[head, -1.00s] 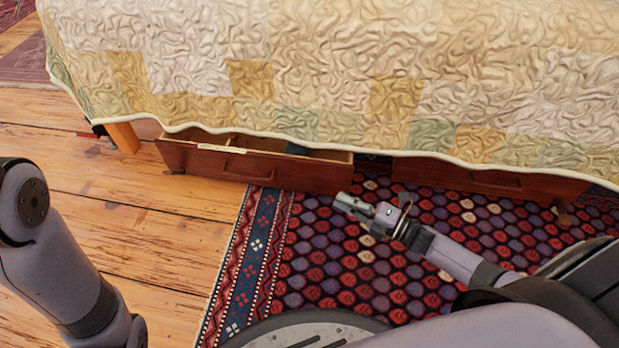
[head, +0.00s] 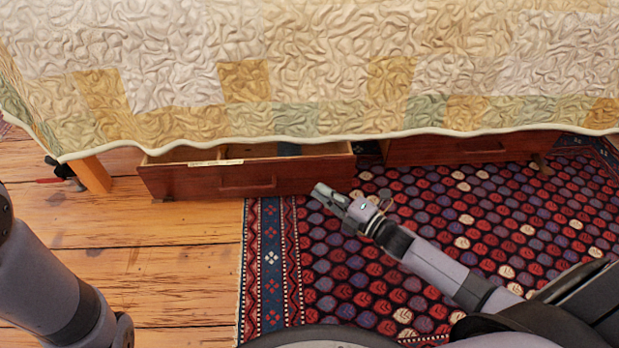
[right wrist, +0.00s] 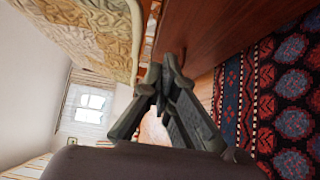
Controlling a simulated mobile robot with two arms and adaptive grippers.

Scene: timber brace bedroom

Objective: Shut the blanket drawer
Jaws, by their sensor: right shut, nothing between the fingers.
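The blanket drawer (head: 290,178) is a reddish-brown wooden drawer under the bed, standing partly out. Its open top shows below the quilt's hem, and a small pale label (head: 215,163) lies on its upper edge. My right gripper (head: 318,190) is shut and empty, just in front of the right part of the drawer front. In the right wrist view the closed fingertips (right wrist: 163,68) show close to the drawer's wooden front (right wrist: 215,35); I cannot tell whether they touch. My left gripper is out of view; only part of that arm shows at the left.
A second drawer (head: 460,149) sits further right under the bed. The quilt (head: 300,75) hangs over both. A patterned rug (head: 440,215) covers the floor at right; bare planks (head: 170,225) lie at left. A wooden bed leg (head: 92,175) stands left of the drawer.

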